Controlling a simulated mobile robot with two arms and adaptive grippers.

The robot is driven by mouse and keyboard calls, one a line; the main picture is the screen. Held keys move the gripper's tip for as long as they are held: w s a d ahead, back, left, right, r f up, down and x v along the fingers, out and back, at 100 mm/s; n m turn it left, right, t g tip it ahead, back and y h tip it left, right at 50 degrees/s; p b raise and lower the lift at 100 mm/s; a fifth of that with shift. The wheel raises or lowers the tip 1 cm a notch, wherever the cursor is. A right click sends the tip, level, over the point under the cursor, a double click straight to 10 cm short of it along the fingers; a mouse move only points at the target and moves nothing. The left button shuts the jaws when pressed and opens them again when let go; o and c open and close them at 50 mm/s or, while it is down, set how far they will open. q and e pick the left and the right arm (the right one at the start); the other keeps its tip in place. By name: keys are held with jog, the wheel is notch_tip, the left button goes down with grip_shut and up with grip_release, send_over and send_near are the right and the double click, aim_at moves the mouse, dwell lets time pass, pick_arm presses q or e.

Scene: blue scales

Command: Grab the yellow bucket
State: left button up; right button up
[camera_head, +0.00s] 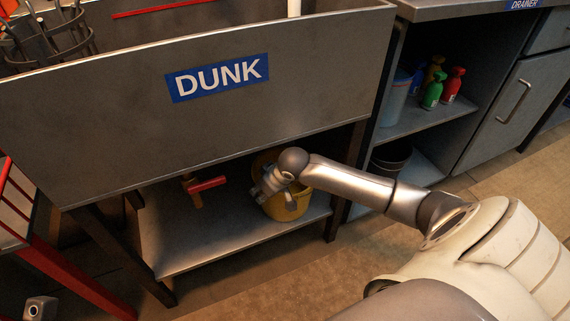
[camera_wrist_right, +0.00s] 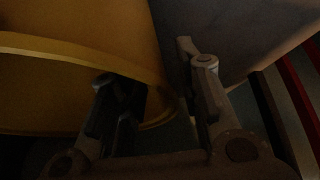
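The yellow bucket (camera_head: 288,204) stands on the low metal shelf under the sink marked DUNK, at its right end. My right arm reaches in from the right and partly covers it. My right gripper (camera_head: 268,187) is at the bucket's upper left side. In the right wrist view the bucket (camera_wrist_right: 60,95) fills the left side, and my right gripper (camera_wrist_right: 150,85) has its fingers apart. One finger overlaps the bucket near its rim and the other is clear of the wall; I cannot tell whether they touch. A small grey part at the bottom left of the head view may be my left gripper (camera_head: 40,308).
The DUNK sink (camera_head: 130,120) overhangs the low shelf (camera_head: 215,245). A red-handled valve (camera_head: 207,185) hangs left of the bucket. Table legs flank the shelf. A cabinet with spray bottles (camera_head: 432,92) stands right. A red frame (camera_head: 75,265) stands left. The floor in front is clear.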

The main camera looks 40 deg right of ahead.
jog(key=shift+c, duration=0.2)
grip_shut()
jog(key=shift+s+a, duration=0.1)
dwell(0.4)
jog(key=shift+r+p, duration=0.15)
jog(key=shift+p, duration=0.9)
